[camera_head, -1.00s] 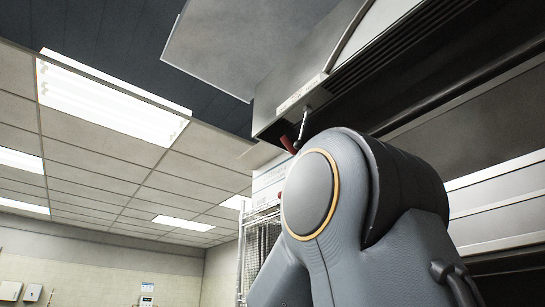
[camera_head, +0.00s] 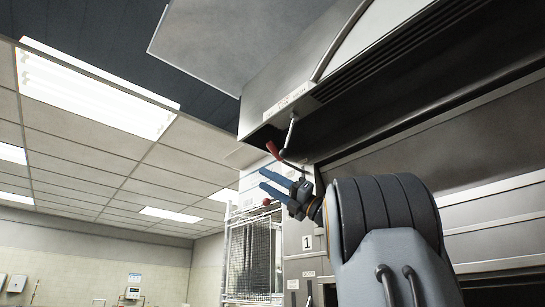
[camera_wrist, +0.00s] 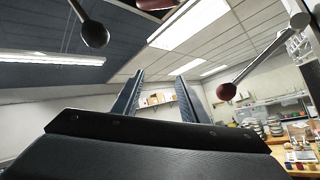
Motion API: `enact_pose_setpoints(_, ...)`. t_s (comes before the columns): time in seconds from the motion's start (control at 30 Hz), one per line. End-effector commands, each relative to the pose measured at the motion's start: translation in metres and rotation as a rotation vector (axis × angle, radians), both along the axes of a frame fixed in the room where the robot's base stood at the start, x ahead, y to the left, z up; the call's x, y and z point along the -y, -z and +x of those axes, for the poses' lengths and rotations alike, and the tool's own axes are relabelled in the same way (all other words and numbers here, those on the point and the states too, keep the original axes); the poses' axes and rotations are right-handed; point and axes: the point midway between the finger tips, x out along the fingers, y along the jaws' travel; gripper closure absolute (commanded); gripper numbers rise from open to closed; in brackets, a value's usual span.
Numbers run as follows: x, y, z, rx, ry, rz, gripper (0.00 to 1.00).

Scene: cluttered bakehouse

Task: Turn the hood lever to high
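The hood (camera_head: 290,75) fills the upper right of the head view. In the wrist view my gripper (camera_wrist: 160,75) is open and nothing is between the fingers. A dark red ball knob (camera_wrist: 226,91) on a rod is right of the fingers. A dark ball (camera_wrist: 95,33) hangs at upper left.
A red ball (camera_head: 266,201) shows just below the fingers in the head view. A wire rack (camera_head: 252,258) stands behind, beside a panel marked 1 (camera_head: 307,242). The wrist view shows a cluttered counter (camera_wrist: 300,155) at right. Open air lies left of the gripper.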

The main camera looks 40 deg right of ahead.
Motion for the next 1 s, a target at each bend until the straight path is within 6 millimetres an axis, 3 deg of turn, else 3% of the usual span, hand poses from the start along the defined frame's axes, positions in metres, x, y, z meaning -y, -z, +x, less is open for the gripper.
enact_pose_setpoints(0.03,-0.003,-0.015,-0.023,0.041,0.012,-0.117,0.6)
enact_pose_setpoints(0.1,-0.004,-0.027,-0.048,0.078,0.042,-0.252,0.6)
enact_pose_setpoints(0.23,0.006,-0.044,-0.077,0.114,0.123,-0.395,0.6)
enact_pose_setpoints(0.4,0.014,-0.054,-0.095,0.135,0.188,-0.496,0.6)
enact_pose_setpoints(0.57,0.011,-0.059,-0.092,0.141,0.2,-0.514,0.6)
enact_pose_setpoints(1.0,-0.025,-0.082,-0.052,0.14,0.199,-0.511,0.6)
